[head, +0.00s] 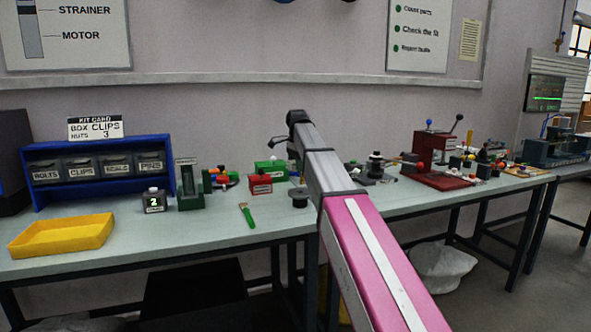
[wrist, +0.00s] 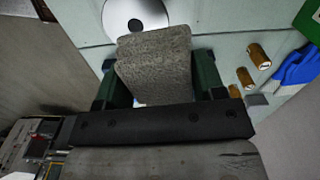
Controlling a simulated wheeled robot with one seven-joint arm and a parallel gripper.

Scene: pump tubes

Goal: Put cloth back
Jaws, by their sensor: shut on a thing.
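A grey, rough-textured piece that looks like the folded cloth (wrist: 155,62) is between the dark green fingers of my gripper (wrist: 158,78) in the wrist view. The gripper is shut on it, and it sticks out past the fingers above the pale bench top. In the head view my arm reaches over the bench, but the gripper and the cloth are hidden or too small to make out.
In the wrist view a white disc with a dark centre (wrist: 136,14), brass cylinders (wrist: 258,56) and a blue object (wrist: 298,68) lie close by. The head view shows a yellow tray (head: 62,236), blue bin rack (head: 100,150), green-handled brush (head: 247,215) and red press (head: 440,178).

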